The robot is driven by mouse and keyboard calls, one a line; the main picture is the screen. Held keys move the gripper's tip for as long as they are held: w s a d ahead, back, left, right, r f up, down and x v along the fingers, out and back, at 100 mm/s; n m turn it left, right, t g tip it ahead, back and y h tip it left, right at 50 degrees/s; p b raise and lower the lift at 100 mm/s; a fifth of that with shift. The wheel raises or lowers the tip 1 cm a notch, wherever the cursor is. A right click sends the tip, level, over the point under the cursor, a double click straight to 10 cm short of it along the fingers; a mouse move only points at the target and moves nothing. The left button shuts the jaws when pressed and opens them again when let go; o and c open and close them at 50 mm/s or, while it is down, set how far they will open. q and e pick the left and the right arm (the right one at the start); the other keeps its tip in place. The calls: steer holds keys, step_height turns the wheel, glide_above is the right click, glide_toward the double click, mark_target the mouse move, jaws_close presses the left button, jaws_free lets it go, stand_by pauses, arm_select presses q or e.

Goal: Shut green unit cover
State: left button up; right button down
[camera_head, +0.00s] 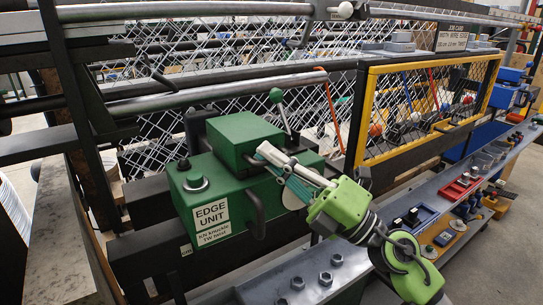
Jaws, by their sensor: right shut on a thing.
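The green edge unit (185,203) stands at the centre left, with a white label reading "EDGE UNIT" on its front. Its cover, a raised green box (240,133), sits on top of the unit; whether any gap is left under it is hard to tell. My right gripper (268,158) reaches in from the lower right, its fingers at the cover's right front edge. It is shut on the cover there, though its fingers hide the exact spot held. My left gripper is out of view.
A black handle (256,214) sticks out of the unit's front. A yellow-framed mesh guard (365,115) stands to the right. A grey rail with bolts (310,278) runs along the front.

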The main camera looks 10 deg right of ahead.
steer(key=shift+a+f, duration=0.15)
steer(key=shift+f, duration=0.25)
steer(key=c, duration=2.6)
jaws_free()
steer(key=o, duration=0.4)
steer(key=shift+s, duration=0.1)
steer(key=shift+o, duration=0.2)
steer(key=shift+d+r, duration=0.1)
steer(key=shift+d, duration=0.1)
steer(key=shift+r, duration=0.1)
steer(key=shift+s, duration=0.1)
steer(key=v, duration=1.2)
